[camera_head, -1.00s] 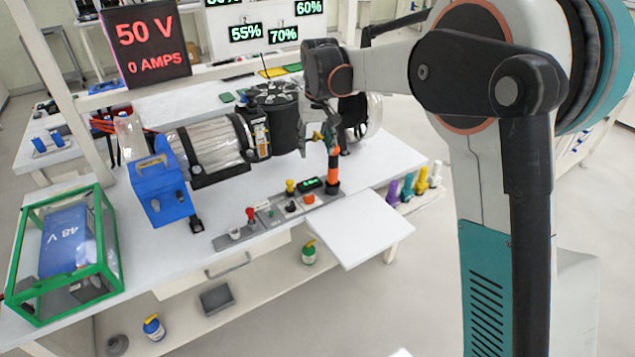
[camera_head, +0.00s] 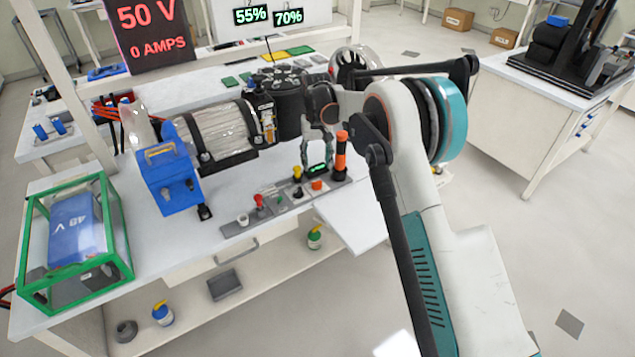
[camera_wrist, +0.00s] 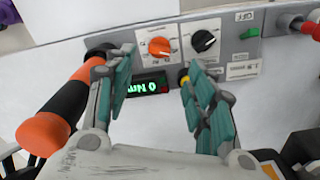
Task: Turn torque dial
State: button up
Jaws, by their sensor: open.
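A grey control panel lies on the white bench. It carries an orange dial (camera_head: 317,185) and a black dial (camera_head: 298,193); which one sets torque I cannot read from the labels. In the wrist view, the orange dial (camera_wrist: 158,47) appears between my fingertips and the black dial (camera_wrist: 204,41) right of them. A green "0 Nm" display (camera_wrist: 151,86) shows between the fingers. My gripper (camera_wrist: 160,60) is open and empty, pointing at the panel. In the head view, my gripper (camera_head: 317,152) hangs over the panel's right end; contact with a dial cannot be seen.
An orange-and-black upright tool (camera_head: 340,157) stands close beside my gripper. A yellow button (camera_wrist: 183,77) is partly hidden by the right finger. A red knob (camera_head: 259,201) sits farther along the panel. A motor assembly (camera_head: 222,128) and blue box (camera_head: 168,180) stand behind and left.

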aim_at(317, 182)
notch_tip(317, 182, down, 9)
jog(key=b, duration=0.2)
jog(key=shift+f+b, duration=0.1)
jog(key=shift+b, duration=0.2)
jog(key=c, duration=1.1)
